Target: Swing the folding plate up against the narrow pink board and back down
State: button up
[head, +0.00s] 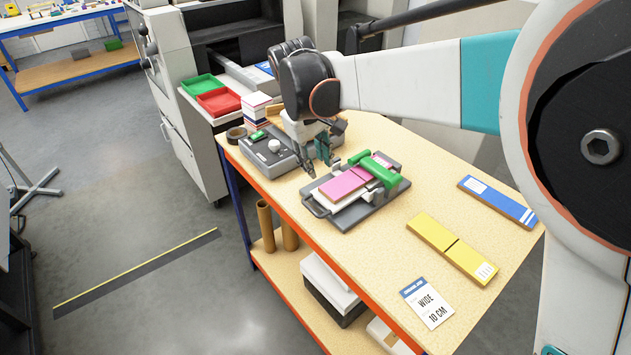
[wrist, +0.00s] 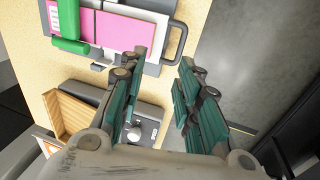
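The pink board (head: 346,184) lies on a grey bending jig under a green clamp bar (head: 376,172). The folding plate's looped handle (head: 314,207) sticks out at the jig's left end; the plate appears to lie flat. The handle also shows in the wrist view (wrist: 180,45), just beyond my fingertips, with the pink board (wrist: 105,25) farther left. My gripper (head: 318,166) is open and empty, pointing down over the table beside the jig's left end. In the wrist view my gripper (wrist: 163,58) has its fingers spread, apart from the handle.
A grey device with a round knob (head: 274,146) stands close behind my gripper. A yellow board (head: 450,248), a blue board (head: 497,201) and a card reading WIDE 10 CM (head: 427,302) lie to the right. Green and red trays (head: 218,101) stand at the back left.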

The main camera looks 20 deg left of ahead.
jog(key=s+a+f, duration=0.1)
jog(key=s+a, duration=0.1)
jog(key=a, duration=0.1)
jog(key=b, duration=0.4)
send_near(309, 206)
jog(key=shift+g, duration=0.3)
jog(key=f, duration=0.2)
jog(key=w+f, duration=0.1)
jog(key=f, duration=0.4)
jog(key=shift+w+d+f, duration=0.3)
jog(key=shift+d+f, duration=0.05)
jog(key=shift+c, duration=0.6)
jog(key=shift+n, duration=0.3)
grip_shut()
